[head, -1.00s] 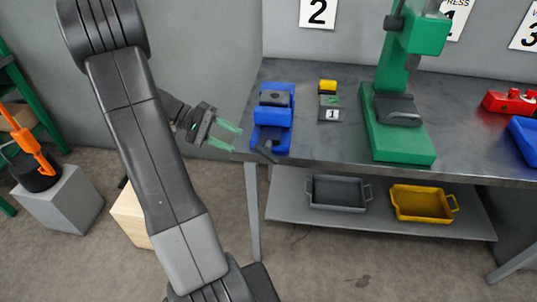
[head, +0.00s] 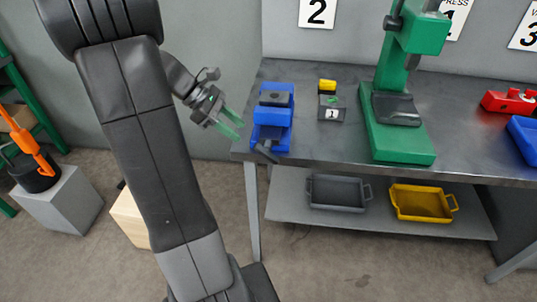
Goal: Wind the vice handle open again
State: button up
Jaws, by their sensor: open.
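The blue vice (head: 272,118) stands at the left end of the grey workbench, below the number 2 sign. A dark block (head: 273,98) shows at its top, between or on its jaws; I cannot tell which. The vice's dark handle (head: 265,152) sticks out at its front, over the bench edge. My gripper (head: 235,125) is just left of the vice, with its pale green fingers apart and pointing down and to the right. It is open and holds nothing. The fingertips look clear of the handle.
A red part (head: 508,101) and a blue bin (head: 525,140) are at the right. Grey (head: 338,192) and yellow (head: 421,203) trays lie on the lower shelf.

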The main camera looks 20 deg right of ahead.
aim_at(269, 153)
jog(key=x, duration=1.3)
jog(key=shift+f, duration=0.1)
